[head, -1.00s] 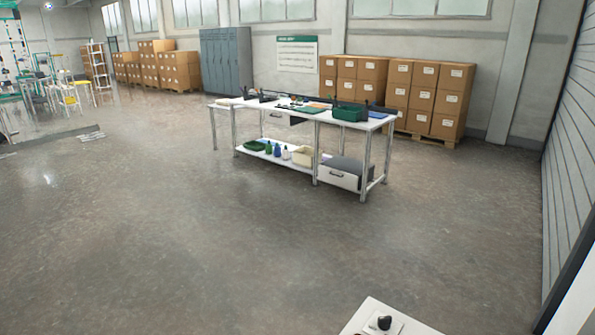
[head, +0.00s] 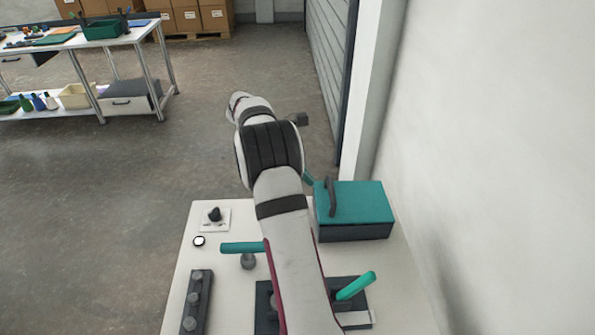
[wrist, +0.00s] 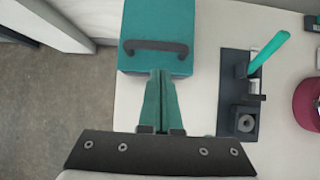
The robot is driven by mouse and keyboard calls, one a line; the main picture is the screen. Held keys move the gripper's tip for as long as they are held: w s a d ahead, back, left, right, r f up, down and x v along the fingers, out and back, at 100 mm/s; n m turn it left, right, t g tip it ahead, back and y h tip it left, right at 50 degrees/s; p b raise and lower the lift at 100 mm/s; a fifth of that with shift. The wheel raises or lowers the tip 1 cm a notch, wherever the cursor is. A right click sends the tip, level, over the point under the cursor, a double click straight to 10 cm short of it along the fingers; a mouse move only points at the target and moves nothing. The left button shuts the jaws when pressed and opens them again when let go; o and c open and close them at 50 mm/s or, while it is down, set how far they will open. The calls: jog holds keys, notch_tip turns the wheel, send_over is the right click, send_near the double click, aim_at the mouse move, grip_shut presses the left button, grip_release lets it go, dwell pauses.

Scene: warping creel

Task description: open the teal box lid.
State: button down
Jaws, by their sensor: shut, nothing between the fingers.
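The teal box (head: 365,203) stands at the back right of the white table, its teal lid down on a dark grey body. A dark bar handle (head: 331,197) lies across the lid near its left edge. In the wrist view the box (wrist: 160,20) is at the top, with the handle (wrist: 155,46) near the lid's lower edge. My gripper (wrist: 160,74) is shut and empty, its teal fingers pointing at the box just short of the handle. I cannot tell whether the fingertips touch the box. In the head view my arm hides most of the gripper.
The white table (head: 190,262) also carries a dark knob on a plate (head: 214,217), a dark strip with round knobs (head: 195,302) and teal levers (head: 355,286). A white wall (head: 480,160) rises close on the right. A workbench (head: 130,40) stands far left across open floor.

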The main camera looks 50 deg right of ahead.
aim_at(330, 190)
jog(key=x, duration=0.7)
jog(key=shift+s+d+r+t+y, duration=0.2)
jog(key=shift+r+t+y, duration=0.1)
jog(key=shift+r, duration=0.45)
jog(key=shift+s+d+r+t+y, duration=0.2)
jog(key=shift+r+t, duration=0.1)
jog(key=shift+r, duration=0.4)
jog(key=s+d+r+t+y, duration=0.3)
jog(key=s+d+r, duration=0.8)
jog(key=s+d, duration=0.1)
jog(key=shift+s+d+r, duration=0.2)
jog(key=shift+r, duration=0.15)
